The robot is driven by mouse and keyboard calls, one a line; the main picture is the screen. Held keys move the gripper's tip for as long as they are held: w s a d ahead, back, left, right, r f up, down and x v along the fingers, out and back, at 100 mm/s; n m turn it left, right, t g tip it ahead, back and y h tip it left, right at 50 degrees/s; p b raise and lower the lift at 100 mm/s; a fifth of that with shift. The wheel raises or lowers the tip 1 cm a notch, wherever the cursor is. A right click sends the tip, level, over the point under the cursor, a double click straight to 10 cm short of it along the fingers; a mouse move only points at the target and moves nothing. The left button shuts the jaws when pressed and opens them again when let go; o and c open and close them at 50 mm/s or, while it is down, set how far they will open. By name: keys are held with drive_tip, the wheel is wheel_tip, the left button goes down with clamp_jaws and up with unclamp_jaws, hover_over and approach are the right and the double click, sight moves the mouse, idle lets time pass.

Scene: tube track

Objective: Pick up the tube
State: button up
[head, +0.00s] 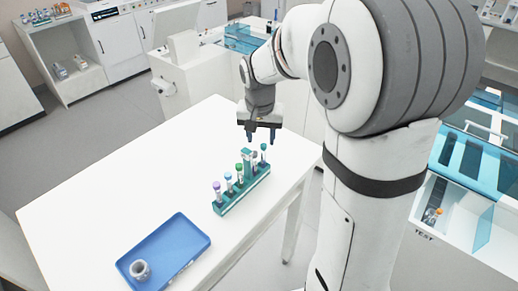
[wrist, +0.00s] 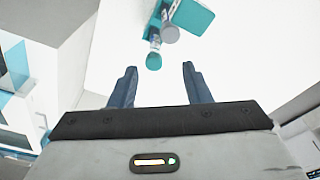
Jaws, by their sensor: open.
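A green rack (head: 243,190) stands on the white table and holds several capped tubes in a row. The tubes have a purple cap (head: 216,185), a blue cap (head: 228,175), a green cap (head: 239,167) and a teal cap (head: 263,146); a grey-topped one (head: 254,155) stands near the teal one. My gripper (head: 261,138) is open and empty, above the far end of the rack. In the wrist view, my gripper (wrist: 158,88) has its fingers apart, with a teal-capped tube (wrist: 154,60) just beyond the fingertips and part of the rack (wrist: 192,16) behind it.
A blue tray (head: 186,238) with a grey ring-shaped piece (head: 140,270) lies at the near end of the white table (head: 110,170). The table's left part is clear. Lab benches and cabinets (head: 120,42) stand behind.

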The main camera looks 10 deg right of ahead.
sight(264, 146)
drive_tip(key=shift+w+d+f+p, duration=0.15)
drive_tip(key=shift+f+p, duration=0.15)
drive_tip(key=shift+f, duration=0.85)
drive_tip(key=shift+s+d+f+p, duration=0.15)
drive_tip(key=shift+f+p, duration=0.15)
drive_tip(key=shift+f, duration=0.85)
drive_tip(key=shift+w+d+f+p, duration=0.15)
drive_tip(key=shift+f+p, duration=0.15)
drive_tip(key=shift+f, duration=0.85)
drive_tip(key=c, duration=0.8)
drive_tip(key=shift+c, duration=0.2)
wheel_tip(264, 146, up, 10)
drive_tip(key=shift+r+b, duration=0.1)
drive_tip(key=shift+b, duration=0.7)
drive_tip(key=shift+f, duration=0.25)
drive_tip(key=shift+f+b, duration=3.6)
drive_tip(key=shift+f, duration=1)
